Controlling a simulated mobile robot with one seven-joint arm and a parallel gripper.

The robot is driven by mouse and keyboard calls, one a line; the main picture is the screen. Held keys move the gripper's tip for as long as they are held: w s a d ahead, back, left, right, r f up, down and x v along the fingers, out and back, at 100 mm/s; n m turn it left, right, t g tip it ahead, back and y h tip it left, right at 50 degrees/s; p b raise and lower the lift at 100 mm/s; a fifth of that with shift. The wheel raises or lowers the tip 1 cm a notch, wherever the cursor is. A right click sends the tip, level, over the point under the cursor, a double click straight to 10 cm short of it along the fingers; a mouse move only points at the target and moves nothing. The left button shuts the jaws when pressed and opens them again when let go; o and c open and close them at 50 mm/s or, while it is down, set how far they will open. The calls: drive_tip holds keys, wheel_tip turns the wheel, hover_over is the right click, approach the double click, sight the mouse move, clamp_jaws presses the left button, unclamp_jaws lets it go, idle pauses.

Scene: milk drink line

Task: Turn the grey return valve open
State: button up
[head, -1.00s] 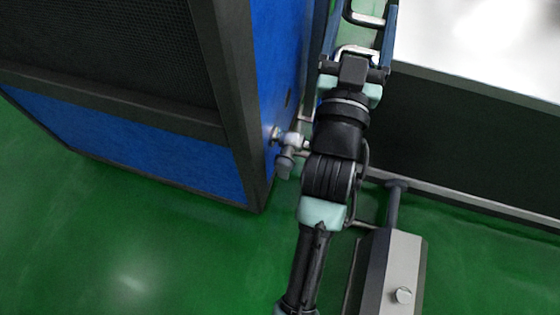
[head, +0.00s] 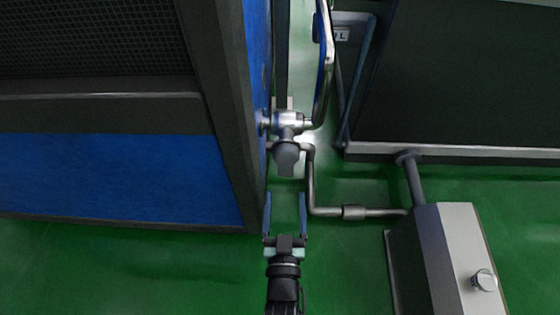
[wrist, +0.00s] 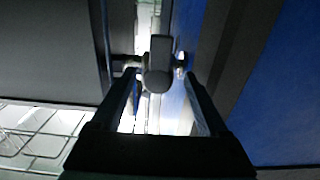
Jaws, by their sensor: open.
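The grey return valve's handle (head: 286,157) hangs below a shiny metal valve body (head: 284,122) on the pipe beside the blue cabinet's side, in the head view. My gripper (head: 286,198) is open and empty, just below the handle in the picture, with its two fingers pointing toward it. In the wrist view the handle (wrist: 158,66) appears between and ahead of my open fingers (wrist: 159,82). I see no contact between fingers and handle, though the exact depth gap is hard to tell.
The blue cabinet (head: 115,175) with a dark frame stands close on the left. A bent metal pipe (head: 312,180) runs right of the valve to a grey box (head: 455,260). A dark-sided unit (head: 470,80) stands at the right. Green floor is clear around my gripper.

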sight(286, 171)
drive_tip(key=w+b, duration=0.2)
drive_tip(key=w, duration=0.1)
drive_tip(key=w+b, duration=0.2)
drive_tip(key=w, duration=0.2)
drive_tip(key=w+b, duration=0.3)
drive_tip(key=shift+w+f, duration=0.35)
drive_tip(key=shift+w+r+b, duration=0.15)
drive_tip(key=shift+w+b, duration=0.35)
drive_tip(key=shift+w, duration=0.05)
drive_tip(key=shift+w+r+b, duration=0.15)
drive_tip(key=shift+w+b, duration=0.35)
clamp_jaws()
